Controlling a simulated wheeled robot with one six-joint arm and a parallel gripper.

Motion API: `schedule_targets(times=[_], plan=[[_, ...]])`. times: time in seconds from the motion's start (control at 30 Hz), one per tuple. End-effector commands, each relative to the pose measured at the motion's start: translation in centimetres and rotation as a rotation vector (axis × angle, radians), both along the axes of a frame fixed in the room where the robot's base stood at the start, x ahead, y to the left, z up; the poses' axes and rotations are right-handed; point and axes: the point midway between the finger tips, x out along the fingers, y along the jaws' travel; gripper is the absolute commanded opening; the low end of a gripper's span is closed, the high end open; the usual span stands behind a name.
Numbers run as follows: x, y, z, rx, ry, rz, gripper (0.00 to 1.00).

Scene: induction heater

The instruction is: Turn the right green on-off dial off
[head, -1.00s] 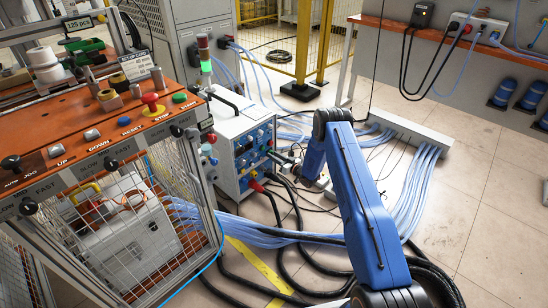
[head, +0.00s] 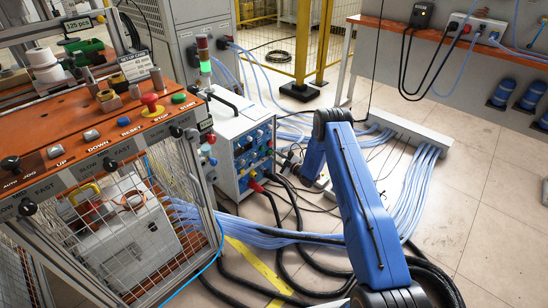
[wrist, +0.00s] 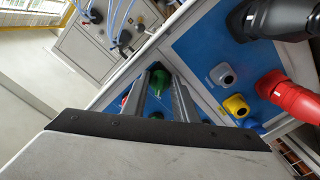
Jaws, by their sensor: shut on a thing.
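The induction heater (head: 226,127) is a white cabinet with a blue front panel and stands mid-left in the head view. In the wrist view its blue panel (wrist: 200,68) runs diagonally. A green dial (wrist: 158,79) lies between the tips of my gripper (wrist: 160,84), which is shut on it. The fingers partly cover the dial, and I cannot read its marked position. In the head view my gripper is at the panel's right side, and the dial cannot be made out there.
Grey (wrist: 223,75) and yellow (wrist: 236,106) knobs, a red plug (wrist: 288,93) and a black plug (wrist: 275,20) stick out close to my gripper. Cables (head: 280,235) cover the floor below. A caged workstation (head: 110,140) stands left of the heater.

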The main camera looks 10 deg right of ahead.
Motion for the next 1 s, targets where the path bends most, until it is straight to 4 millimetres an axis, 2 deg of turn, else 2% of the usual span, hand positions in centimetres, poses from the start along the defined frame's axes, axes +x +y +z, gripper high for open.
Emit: schedule_targets(times=[0.3,0.83,0.87,0.9,1.0], plan=[[-0.11,-0.07,-0.11,-0.089,-0.062,0.001,0.04],[-0.12,-0.06,-0.13,-0.104,-0.073,0.001,0.04],[-0.11,-0.05,-0.12,-0.104,-0.073,0.001,0.33],[-0.11,-0.05,-0.12,-0.104,-0.073,0.001,0.43],[-0.08,-0.05,-0.08,-0.104,-0.073,0.0,0.43]])
